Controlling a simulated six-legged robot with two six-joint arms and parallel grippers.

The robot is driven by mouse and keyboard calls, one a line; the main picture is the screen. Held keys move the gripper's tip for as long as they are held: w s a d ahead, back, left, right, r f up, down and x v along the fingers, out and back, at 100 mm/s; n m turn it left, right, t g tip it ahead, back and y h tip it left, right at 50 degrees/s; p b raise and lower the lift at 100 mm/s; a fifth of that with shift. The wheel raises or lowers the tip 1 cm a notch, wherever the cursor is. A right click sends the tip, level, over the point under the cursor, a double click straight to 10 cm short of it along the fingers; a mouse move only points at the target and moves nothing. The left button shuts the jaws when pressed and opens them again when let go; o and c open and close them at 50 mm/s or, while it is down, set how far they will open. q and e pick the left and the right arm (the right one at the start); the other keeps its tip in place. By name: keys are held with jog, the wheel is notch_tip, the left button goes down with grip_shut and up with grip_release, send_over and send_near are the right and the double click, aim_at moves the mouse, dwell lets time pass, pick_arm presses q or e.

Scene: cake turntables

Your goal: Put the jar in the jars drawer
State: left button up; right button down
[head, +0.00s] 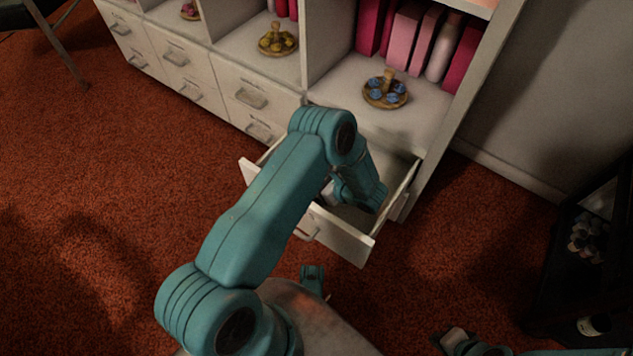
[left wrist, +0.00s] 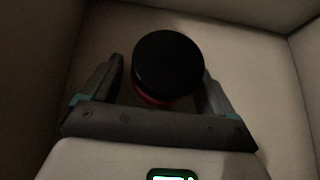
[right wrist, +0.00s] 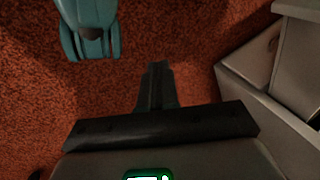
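The jar (left wrist: 168,68) has a black lid and a red body below it, and it stands inside the open drawer (head: 338,236) in the left wrist view. My left arm reaches over the drawer front, and its hand is down inside. My left gripper (left wrist: 163,75) is open, with its fingers apart on either side of the jar and visible gaps beside the lid. The arm hides the jar in the head view. My right gripper (right wrist: 157,68) is shut and empty, above the carpet beside the drawer unit.
The white cabinet has several closed drawers (head: 185,75) to the left. Its shelves hold wooden turntables, one with blue items (head: 386,90) and one with yellow items (head: 277,40), plus pink books (head: 408,35). A dark rack (head: 585,270) stands at right. Red carpet is clear at left.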

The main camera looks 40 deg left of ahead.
pick_arm(q)
jog(key=shift+r+p, duration=0.3)
jog(key=p+v, duration=0.3)
jog(key=v, duration=0.8)
jog(key=shift+d+r, duration=0.2)
jog(key=shift+d, duration=0.2)
pick_arm(e)
jog(key=shift+g, duration=0.4)
jog(key=r, duration=0.1)
jog(key=s+r, duration=0.2)
jog(key=r, duration=0.1)
jog(key=shift+s+a, duration=0.1)
jog(key=shift+a, duration=0.25)
